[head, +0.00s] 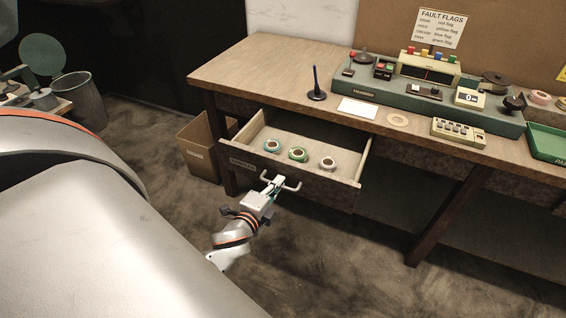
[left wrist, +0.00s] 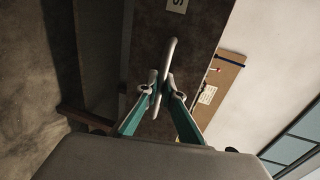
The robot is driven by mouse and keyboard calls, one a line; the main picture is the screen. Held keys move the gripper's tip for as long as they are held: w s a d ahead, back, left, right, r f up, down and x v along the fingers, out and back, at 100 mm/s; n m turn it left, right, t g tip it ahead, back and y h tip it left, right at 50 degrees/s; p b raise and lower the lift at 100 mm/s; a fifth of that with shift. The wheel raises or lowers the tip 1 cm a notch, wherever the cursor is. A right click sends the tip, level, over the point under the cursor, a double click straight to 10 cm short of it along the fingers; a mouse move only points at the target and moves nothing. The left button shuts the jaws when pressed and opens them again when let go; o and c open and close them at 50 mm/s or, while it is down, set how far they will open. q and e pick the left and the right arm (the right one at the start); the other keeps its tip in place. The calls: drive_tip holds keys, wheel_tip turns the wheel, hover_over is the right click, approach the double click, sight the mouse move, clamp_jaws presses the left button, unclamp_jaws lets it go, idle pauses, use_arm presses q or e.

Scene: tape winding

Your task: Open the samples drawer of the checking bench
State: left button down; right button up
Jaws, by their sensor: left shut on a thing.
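The samples drawer (head: 344,190) of the checking bench (head: 255,66) stands well open. Its label (head: 242,163) is on the left of its front. In the left wrist view, the fingers of my left gripper (left wrist: 160,92) close on the handle (left wrist: 170,60) from both sides. My right gripper is not in view.
On the bench top are a green-grey tape device (head: 420,100), a pen in a stand (head: 317,92), a keypad (head: 458,132) and a green tray (head: 548,143). A cardboard bin (head: 200,150) stands left of the drawer. The floor in front is clear.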

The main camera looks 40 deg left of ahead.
use_arm(q)
drive_tip(key=shift+s+d, duration=0.1)
drive_tip(key=shift+s, duration=0.55)
drive_tip(key=c, duration=2.5)
unclamp_jaws()
drive_tip(key=shift+v, duration=6)
